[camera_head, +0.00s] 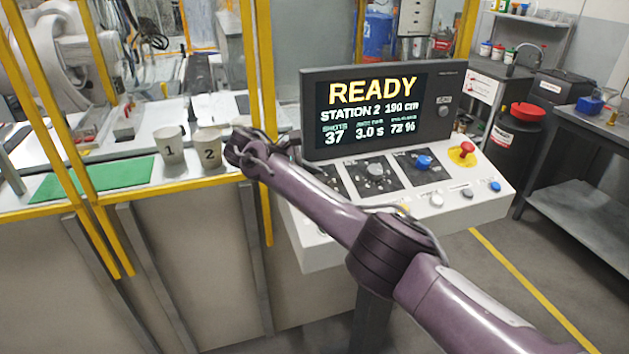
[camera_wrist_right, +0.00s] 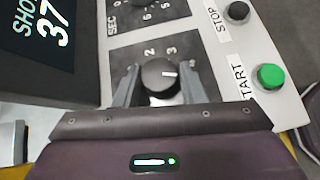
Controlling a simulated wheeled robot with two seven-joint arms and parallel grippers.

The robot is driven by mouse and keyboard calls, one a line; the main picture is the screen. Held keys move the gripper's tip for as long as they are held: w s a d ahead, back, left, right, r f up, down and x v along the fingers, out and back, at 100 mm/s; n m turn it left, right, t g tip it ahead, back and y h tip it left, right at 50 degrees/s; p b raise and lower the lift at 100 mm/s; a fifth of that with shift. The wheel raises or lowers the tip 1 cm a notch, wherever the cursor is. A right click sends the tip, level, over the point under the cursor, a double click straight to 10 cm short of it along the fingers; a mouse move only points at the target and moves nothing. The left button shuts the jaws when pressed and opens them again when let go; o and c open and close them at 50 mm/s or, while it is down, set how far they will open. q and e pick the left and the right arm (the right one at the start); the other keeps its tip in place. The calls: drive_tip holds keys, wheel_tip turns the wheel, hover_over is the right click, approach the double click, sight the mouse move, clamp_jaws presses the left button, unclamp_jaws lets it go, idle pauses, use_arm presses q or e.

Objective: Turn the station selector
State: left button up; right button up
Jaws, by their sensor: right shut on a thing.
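The station selector (camera_wrist_right: 159,76) is a round black knob with a white pointer line on a dark plate of the control panel, seen in the right wrist view. The digits 2 and 3 show above it, and the pointer line faces right in that view. My right gripper (camera_wrist_right: 160,88) is shut on the knob, one grey finger on each side. In the head view my right arm reaches from the lower right to the panel's left end, with the hand (camera_head: 247,152) hiding the selector. The screen (camera_head: 375,112) reads READY, STATION 2. My left gripper is not in view.
The console (camera_head: 335,245) also carries a second dial (camera_head: 375,170), a blue knob (camera_head: 424,162) and a red emergency button (camera_head: 463,152). A green START button (camera_wrist_right: 270,76) sits right of the selector in the wrist view. Cups marked 1 (camera_head: 169,146) and 2 (camera_head: 208,149) stand left of the hand.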

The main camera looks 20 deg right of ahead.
idle(0.4)
drive_tip(key=o, duration=1)
drive_tip(key=b+v, duration=0.2)
drive_tip(key=v, duration=0.4)
drive_tip(key=shift+a+r, duration=0.15)
drive_tip(key=shift+a, duration=0.25)
drive_tip(key=shift+a+r+b, duration=0.3)
drive_tip(key=shift+r, duration=0.1)
